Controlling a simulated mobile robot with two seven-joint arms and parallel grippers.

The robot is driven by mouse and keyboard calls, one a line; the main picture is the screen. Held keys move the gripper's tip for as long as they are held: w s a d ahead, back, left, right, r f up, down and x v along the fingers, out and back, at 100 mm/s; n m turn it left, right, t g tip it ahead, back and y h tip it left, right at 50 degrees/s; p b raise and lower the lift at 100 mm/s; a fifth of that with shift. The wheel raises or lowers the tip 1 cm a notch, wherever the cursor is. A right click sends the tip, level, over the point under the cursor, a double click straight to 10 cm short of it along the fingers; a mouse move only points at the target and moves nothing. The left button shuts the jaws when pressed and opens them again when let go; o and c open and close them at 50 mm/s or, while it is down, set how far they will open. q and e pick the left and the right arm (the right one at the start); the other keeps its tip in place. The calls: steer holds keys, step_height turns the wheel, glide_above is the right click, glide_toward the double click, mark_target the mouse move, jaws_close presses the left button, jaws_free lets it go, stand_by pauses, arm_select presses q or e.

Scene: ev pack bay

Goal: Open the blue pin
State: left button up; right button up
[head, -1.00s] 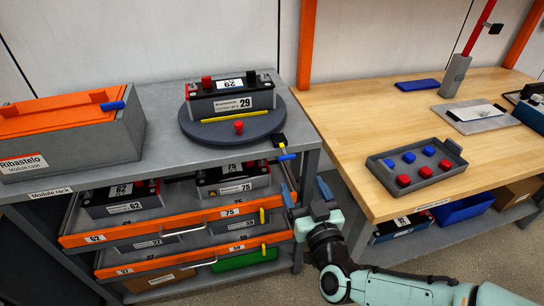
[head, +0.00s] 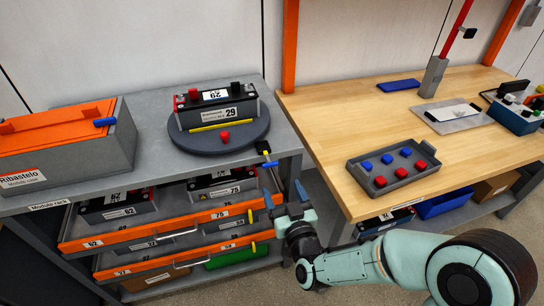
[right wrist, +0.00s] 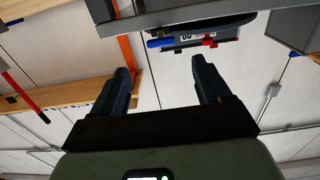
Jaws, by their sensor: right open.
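The blue pin (head: 270,164) sticks out below a black block at the right front corner of the module rack top (head: 240,160). A blue rod that looks like the pin also shows in the right wrist view (right wrist: 160,42), beyond the gap between my fingers. My right gripper (head: 284,197) is open and empty, just below and slightly right of the pin, and apart from it. Its two dark fingers spread wide in the right wrist view (right wrist: 160,72). My left gripper is not in view.
Orange-fronted drawers (head: 160,232) with battery modules sit below the rack top, with yellow pins at their right ends. A turntable (head: 215,138) holds module 29. The wooden bench (head: 330,120) stands to the right, carrying a grey tray (head: 362,178). A narrow gap separates rack and bench.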

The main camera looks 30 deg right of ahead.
mark_target(271, 166)
steer(key=p+x, duration=0.1)
steer(key=x, duration=1)
steer(key=shift+a+p, duration=0.1)
steer(key=shift+p, duration=0.2)
